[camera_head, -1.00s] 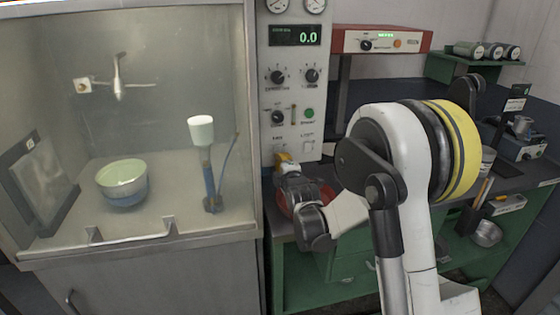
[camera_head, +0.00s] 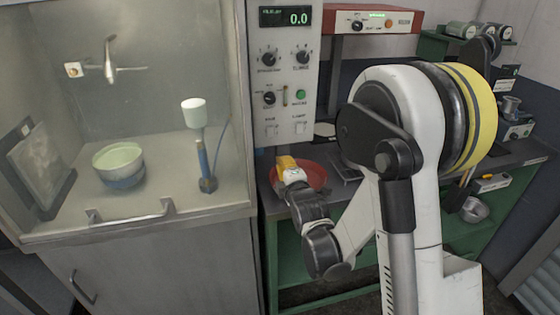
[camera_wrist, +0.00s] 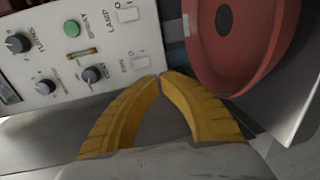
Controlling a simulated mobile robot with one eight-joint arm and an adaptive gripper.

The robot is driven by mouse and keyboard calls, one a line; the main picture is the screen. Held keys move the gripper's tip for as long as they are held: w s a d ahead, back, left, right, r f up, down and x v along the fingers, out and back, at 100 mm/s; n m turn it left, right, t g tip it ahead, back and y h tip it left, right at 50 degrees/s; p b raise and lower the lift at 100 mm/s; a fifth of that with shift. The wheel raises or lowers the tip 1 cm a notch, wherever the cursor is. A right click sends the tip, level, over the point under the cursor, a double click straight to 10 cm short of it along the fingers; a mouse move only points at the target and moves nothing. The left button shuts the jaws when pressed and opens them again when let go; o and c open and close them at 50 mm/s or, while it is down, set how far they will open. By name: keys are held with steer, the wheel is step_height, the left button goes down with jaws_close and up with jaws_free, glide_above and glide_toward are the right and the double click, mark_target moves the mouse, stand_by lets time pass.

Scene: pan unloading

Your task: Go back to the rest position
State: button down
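My gripper (camera_head: 286,163) has yellow fingers and is in front of the control panel, at the left side of the red pan (camera_head: 316,174). In the wrist view my gripper (camera_wrist: 162,76) has its two fingertips together with nothing between them. The round red pan (camera_wrist: 226,84) shows at the right of the wrist view, apart from the fingers. In the head view my arm hides part of the pan and the bench around it.
A control panel (camera_head: 286,84) with knobs rises close behind my gripper. A glass-fronted cabinet (camera_head: 150,222) on the left holds a bowl (camera_head: 122,182) and a white cup on a blue stand (camera_head: 203,170). A red-topped unit (camera_head: 378,20) stands above the green bench (camera_head: 290,262).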

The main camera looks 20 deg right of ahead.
steer(key=s+r+m+g, duration=0.55)
steer(key=s+m, duration=0.35)
steer(key=s, duration=0.4)
steer(key=s+f+m+g, duration=0.2)
steer(key=s+m, duration=0.7)
steer(key=s, duration=1)
steer(key=shift+s+g, duration=0.3)
steer(key=shift+g, duration=0.65)
